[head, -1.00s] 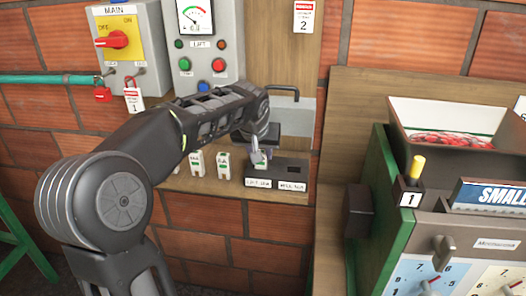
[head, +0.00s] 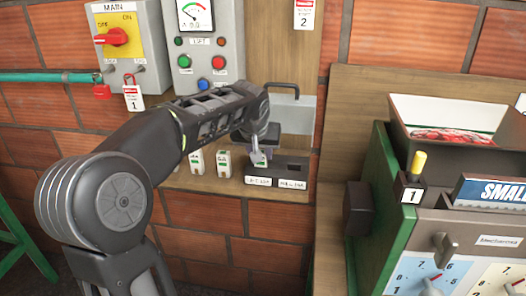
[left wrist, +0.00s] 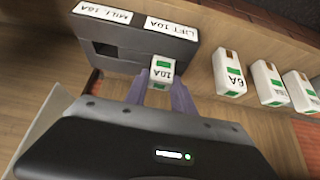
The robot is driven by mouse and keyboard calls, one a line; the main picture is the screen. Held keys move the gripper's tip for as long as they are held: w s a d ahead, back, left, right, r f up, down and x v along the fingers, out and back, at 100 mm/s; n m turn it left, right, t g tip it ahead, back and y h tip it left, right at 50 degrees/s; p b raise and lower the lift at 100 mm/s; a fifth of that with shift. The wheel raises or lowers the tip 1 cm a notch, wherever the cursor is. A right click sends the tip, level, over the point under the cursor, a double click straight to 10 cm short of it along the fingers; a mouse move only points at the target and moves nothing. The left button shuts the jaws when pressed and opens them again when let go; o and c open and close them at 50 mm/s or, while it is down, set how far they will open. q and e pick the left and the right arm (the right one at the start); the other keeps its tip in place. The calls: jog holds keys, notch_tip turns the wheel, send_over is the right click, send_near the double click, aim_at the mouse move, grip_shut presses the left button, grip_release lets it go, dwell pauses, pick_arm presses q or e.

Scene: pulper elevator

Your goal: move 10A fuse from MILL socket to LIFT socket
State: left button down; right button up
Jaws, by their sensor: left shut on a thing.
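My left gripper (left wrist: 158,92) is shut on a white fuse with a green band, the 10A fuse (left wrist: 162,70). The fuse is at the right-hand socket position of the dark socket block (left wrist: 130,42), on the side of the label LIFT 10A (left wrist: 172,29). I cannot tell how deep it sits. The opening by the label MILL 16A (left wrist: 103,12) looks empty. In the head view, my left gripper (head: 260,153) is over the left, LIFT end of the block (head: 292,169). My right gripper is not in view.
Spare fuses, including a 6A one (left wrist: 229,73), stand beside the block on the wooden shelf. A lift control panel (head: 205,45) and a main switch (head: 118,40) are on the wall above. A green-sided machine (head: 375,215) stands to the right.

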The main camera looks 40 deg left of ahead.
pick_arm(q)
jog(key=c, duration=1)
grip_release()
jog(key=shift+o, duration=0.2)
jog(key=v, duration=0.8)
jog(key=shift+b, duration=0.35)
jog(key=shift+w, duration=0.1)
